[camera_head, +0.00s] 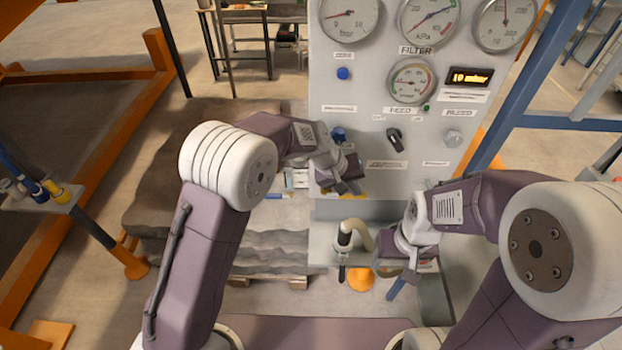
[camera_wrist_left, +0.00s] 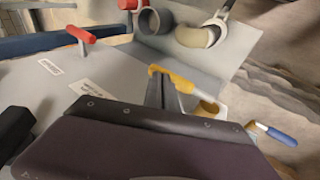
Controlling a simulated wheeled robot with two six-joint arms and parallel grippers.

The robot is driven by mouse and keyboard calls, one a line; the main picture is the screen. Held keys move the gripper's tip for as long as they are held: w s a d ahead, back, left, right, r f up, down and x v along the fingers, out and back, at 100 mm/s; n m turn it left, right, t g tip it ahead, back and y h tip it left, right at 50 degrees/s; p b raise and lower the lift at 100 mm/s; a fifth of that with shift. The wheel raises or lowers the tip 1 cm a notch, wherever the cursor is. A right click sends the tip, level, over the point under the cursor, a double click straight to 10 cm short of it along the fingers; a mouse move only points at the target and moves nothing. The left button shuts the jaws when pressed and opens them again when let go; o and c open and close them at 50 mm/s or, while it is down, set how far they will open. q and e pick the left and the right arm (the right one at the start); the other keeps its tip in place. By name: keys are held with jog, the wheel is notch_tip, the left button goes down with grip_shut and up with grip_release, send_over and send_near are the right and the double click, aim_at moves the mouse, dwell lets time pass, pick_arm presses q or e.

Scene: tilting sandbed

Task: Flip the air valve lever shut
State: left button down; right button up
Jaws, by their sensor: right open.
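A yellow lever (camera_wrist_left: 181,82) shows in the left wrist view on the grey panel, just past my left fingertips; it appears to be the air valve lever, though no label is readable. In the head view my left gripper (camera_head: 347,187) points down at the panel's lower front and mostly hides the lever. Its fingers (camera_wrist_left: 160,88) look closed together in the left wrist view. They overlap the lever in the picture, but I cannot tell whether they touch it. My right gripper (camera_head: 388,268) is open and empty beside a beige curved spout, lower right.
The grey panel (camera_head: 330,75) carries several gauges, knobs and a lit display (camera_head: 469,77). A beige spout (camera_head: 357,232) stands low in front. A red T-handle (camera_wrist_left: 81,37) and a blue-handled tool (camera_wrist_left: 276,134) show in the left wrist view. The sandbed (camera_head: 275,248) lies left.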

pick_arm(q)
jog(key=shift+s+f, duration=0.2)
jog(key=shift+f, duration=0.2)
pick_arm(e)
jog(key=shift+s+a+f, duration=0.1)
jog(key=shift+a, duration=0.05)
pick_arm(q)
notch_tip(320, 180, up, 14)
jog(key=s+p, duration=0.2)
jog(key=shift+s+r, duration=0.15)
jog(key=shift+s, duration=0.15)
pick_arm(e)
jog(key=shift+s+r, duration=0.3)
jog(key=shift+r, duration=0.3)
jog(key=shift+s+r, duration=0.3)
jog(key=shift+r, duration=0.25)
pick_arm(q)
jog(key=shift+w+d, duration=0.1)
jog(key=shift+w, duration=0.05)
pick_arm(e)
jog(key=shift+w, duration=0.15)
